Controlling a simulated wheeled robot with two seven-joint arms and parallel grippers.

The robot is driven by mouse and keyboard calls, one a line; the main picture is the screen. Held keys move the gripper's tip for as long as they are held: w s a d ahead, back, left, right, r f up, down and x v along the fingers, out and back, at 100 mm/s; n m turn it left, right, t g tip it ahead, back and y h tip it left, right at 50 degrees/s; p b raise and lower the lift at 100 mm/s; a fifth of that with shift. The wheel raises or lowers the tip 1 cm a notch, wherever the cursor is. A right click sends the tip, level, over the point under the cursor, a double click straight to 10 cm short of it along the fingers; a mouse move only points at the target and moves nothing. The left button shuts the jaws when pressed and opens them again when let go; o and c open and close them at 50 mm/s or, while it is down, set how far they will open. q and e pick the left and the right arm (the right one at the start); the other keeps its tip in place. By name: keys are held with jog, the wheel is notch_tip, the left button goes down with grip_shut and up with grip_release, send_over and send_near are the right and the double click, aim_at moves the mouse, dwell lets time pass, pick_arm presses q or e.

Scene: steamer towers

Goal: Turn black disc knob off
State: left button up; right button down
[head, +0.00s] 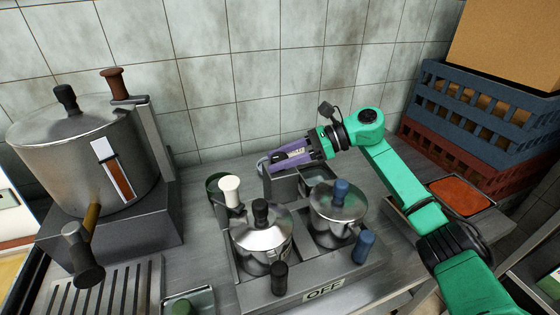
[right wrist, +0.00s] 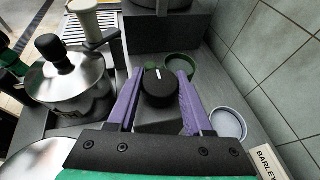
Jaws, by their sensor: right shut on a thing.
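The black disc knob (right wrist: 158,87) sits on a grey block in the right wrist view, with a short white mark on its top face. My right gripper (right wrist: 156,80) has its two purple fingers on either side of the knob, shut on it. In the head view the right gripper (head: 268,163) reaches in from the right, behind the two small pots at the back of the grey unit. The knob is hidden there by the fingers. An OFF label (head: 324,290) is on the front of the unit. My left gripper is not in view.
A lidded pot with a black knob (head: 262,238) and one with a blue knob (head: 338,208) stand close in front of the gripper. A white handle (head: 230,188) rises beside them. A large steel pot (head: 75,155) is at left; stacked crates (head: 480,120) are at right.

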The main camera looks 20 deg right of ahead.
jog(key=shift+c, duration=1.5)
grip_release()
jog(key=shift+d, duration=0.1)
jog(key=shift+d+r, duration=0.1)
jog(key=shift+d, duration=0.25)
jog(key=b+v, duration=0.2)
jog(key=v, duration=1.1)
jog(key=shift+s+d+r+b, duration=0.2)
jog(key=shift+d+b, duration=0.1)
jog(key=shift+b, duration=0.05)
